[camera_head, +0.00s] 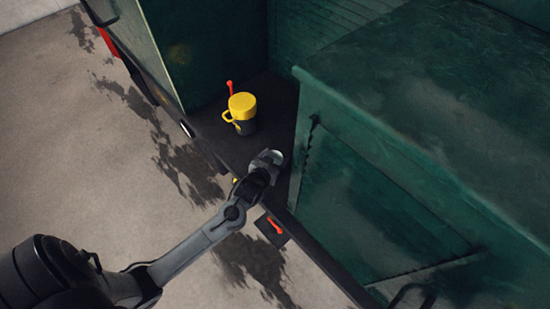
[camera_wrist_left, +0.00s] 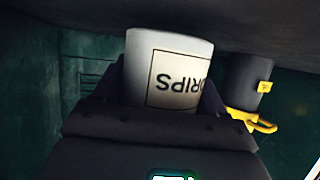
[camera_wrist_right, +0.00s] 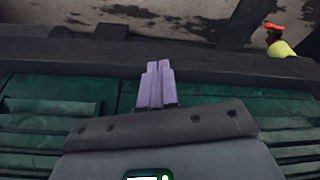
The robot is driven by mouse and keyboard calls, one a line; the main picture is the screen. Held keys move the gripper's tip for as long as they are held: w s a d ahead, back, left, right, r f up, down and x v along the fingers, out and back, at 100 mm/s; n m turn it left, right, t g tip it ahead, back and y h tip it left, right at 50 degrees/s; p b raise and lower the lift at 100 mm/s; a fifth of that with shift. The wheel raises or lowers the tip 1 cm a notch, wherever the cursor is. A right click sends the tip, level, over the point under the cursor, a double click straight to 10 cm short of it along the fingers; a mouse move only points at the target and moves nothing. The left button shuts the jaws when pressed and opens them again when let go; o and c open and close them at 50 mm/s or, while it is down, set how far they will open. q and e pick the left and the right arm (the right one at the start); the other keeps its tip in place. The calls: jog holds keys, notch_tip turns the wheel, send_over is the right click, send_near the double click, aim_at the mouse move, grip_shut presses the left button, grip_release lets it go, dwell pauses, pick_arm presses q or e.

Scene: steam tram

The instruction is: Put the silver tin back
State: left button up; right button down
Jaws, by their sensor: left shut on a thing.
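The silver tin (camera_wrist_left: 168,65) is held between the fingers of my left gripper (camera_head: 266,163). Its label reads "DRIPS" and appears upside down in the left wrist view. In the head view only a small pale part of the tin (camera_head: 277,156) shows past the fingers, over the edge of the dark floor beside the green locker. I cannot tell whether the tin touches the floor. My right gripper (camera_wrist_right: 155,85) shows in the right wrist view with its fingers together and nothing between them; it is out of the head view.
A dark can with a yellow lid and handle (camera_head: 242,105) stands on the dark floor, with a red upright piece (camera_head: 230,88) behind it. The green locker (camera_head: 360,190) rises on the right. A red handle (camera_head: 275,226) lies on a dark step outside. Some floor between can and gripper is clear.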

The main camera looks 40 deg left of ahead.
pick_arm(q)
jog(key=shift+f, duration=0.35)
